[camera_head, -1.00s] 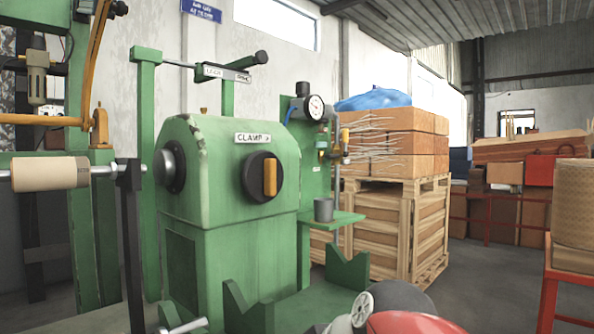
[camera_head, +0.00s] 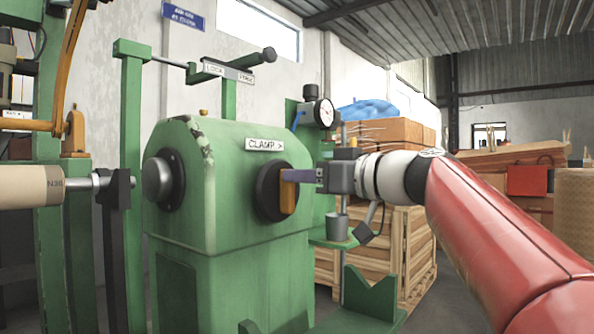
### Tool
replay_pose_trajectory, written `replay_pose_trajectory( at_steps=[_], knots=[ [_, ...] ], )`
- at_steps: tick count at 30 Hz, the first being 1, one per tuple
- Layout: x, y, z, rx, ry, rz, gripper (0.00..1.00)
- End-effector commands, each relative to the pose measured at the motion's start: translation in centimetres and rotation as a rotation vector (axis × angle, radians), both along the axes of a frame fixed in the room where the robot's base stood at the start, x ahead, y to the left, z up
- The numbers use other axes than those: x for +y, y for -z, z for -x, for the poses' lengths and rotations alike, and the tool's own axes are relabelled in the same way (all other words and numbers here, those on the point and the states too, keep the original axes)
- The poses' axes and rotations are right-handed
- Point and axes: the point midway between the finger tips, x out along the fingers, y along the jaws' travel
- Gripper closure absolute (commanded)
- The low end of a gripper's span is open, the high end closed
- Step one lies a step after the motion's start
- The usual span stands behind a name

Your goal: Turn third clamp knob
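The clamp knob is a round black dial (camera_head: 267,192) with an upright orange grip bar (camera_head: 288,202), on the face of a green machine housing (camera_head: 215,220). A white "CLAMP >" label (camera_head: 265,144) is fixed above it. My gripper (camera_head: 288,176) reaches in from the right, level with the knob. Its purple-grey finger overlaps the upper part of the orange bar and hides it. The lower part of the bar shows below the finger. I cannot tell whether the fingers touch the bar or are closed on it.
A grey cup (camera_head: 337,226) stands on a small green shelf just below my gripper. A pressure gauge (camera_head: 323,112) and a lever bar (camera_head: 229,73) are above. A tan roll (camera_head: 30,187) is at the left. Wooden crates (camera_head: 382,245) stand behind my arm.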

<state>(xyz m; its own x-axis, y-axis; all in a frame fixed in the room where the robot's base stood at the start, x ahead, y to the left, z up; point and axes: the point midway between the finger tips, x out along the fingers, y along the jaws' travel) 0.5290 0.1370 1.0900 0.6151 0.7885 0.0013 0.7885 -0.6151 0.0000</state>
Motion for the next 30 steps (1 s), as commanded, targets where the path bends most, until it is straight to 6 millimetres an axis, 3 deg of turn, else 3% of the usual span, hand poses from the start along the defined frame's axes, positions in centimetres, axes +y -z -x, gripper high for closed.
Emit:
replay_pose_trajectory(
  at_steps=[6,15,24,30],
  knots=[
    [1.8,-0.1,-1.3,0.001,-0.001,0.001,0.62],
    [2.0,0.0,-1.5,0.0,0.0,0.001,0.62],
    [2.0,0.0,-1.5,0.001,0.0,0.002,1.0],
    [1.9,0.0,-1.5,0.006,0.0,-0.002,1.0]
  ],
)
